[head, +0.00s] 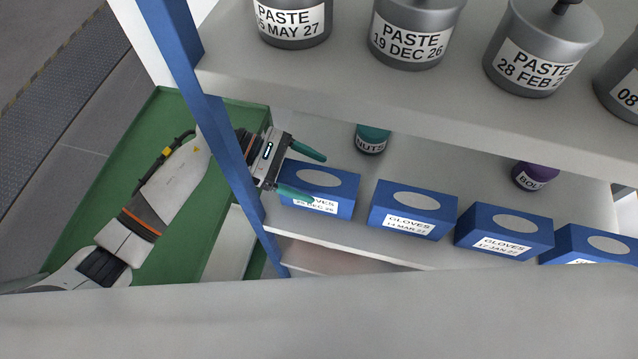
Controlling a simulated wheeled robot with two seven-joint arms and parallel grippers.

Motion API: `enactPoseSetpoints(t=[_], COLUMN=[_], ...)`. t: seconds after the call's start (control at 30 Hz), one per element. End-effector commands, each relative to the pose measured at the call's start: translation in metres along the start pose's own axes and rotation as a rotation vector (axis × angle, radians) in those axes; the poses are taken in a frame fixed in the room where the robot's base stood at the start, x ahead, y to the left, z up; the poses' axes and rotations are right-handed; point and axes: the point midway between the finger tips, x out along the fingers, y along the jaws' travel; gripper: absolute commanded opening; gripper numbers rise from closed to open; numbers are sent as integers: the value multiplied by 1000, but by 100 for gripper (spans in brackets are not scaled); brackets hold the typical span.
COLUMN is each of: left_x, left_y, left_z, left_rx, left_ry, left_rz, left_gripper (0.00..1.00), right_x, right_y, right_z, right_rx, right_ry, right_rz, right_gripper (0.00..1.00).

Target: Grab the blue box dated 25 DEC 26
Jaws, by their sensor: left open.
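The blue gloves box (345,186) with a label that reads like 25 DEC 26 stands at the left end of the lower shelf. Its label is partly covered by a gripper finger. My left gripper (306,173) is open at this box, with one green finger over its front label side and the other beyond its back left edge. I cannot tell whether the fingers touch it. My right gripper is not in view.
More blue gloves boxes stand to the right, dated 14 MAR 27 (413,203) and 17 JAN 27 (505,226), with another (590,240) partly cut off. A green nuts jar (372,139) and purple bolts jar (536,176) stand behind. A blue post (228,150) is beside my left arm.

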Motion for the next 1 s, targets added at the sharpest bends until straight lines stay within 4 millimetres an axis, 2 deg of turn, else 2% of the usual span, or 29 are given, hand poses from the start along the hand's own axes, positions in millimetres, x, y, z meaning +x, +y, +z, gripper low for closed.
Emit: enactPoseSetpoints(t=[0.27,0.73,0.77,1.0], left_x=[4,4,3,3], left_y=[0,0,-1,-1], left_z=[1,0,-1,-1], left_rx=[1,1,3,3], left_ry=[-1,-1,1,1], left_rz=[-1,-1,-2,-2], left_gripper=[80,5,2,2], right_x=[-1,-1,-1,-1], right_y=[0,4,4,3], right_z=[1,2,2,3], right_rx=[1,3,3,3], right_ry=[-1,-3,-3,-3], right_rz=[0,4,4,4], right_gripper=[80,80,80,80])
